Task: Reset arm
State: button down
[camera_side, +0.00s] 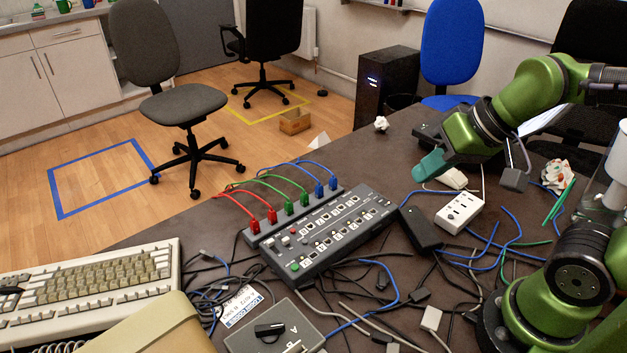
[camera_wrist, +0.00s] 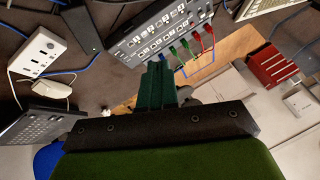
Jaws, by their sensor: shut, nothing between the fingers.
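My arm is green, and my gripper (camera_side: 428,166) has teal fingers. In the side view it is raised over the right part of the dark table, above a white adapter box. In the wrist view my gripper (camera_wrist: 156,70) shows its teal fingers pressed together with nothing between them. The grey network switch (camera_side: 325,233) lies left of my gripper, apart from it. Red, green and blue plugs (camera_side: 290,207) stand in a strip along its back edge, with cables looping behind. The switch also shows in the wrist view (camera_wrist: 160,30) beyond the fingertips.
A white socket box (camera_side: 459,211) and a black power brick (camera_side: 420,229) lie below my gripper. Loose cables (camera_side: 400,290) cover the table front. A beige keyboard (camera_side: 90,286) and a switch box (camera_side: 273,328) are at the left and front. The air around my gripper looks free.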

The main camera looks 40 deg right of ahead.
jog(key=shift+s+d+r+t, duration=0.2)
jog(key=shift+d+r+t, duration=0.05)
jog(key=shift+r, duration=0.2)
jog(key=shift+s+d+r+t, duration=0.15)
jog(key=shift+d+r+t, duration=0.1)
jog(key=shift+r, duration=0.15)
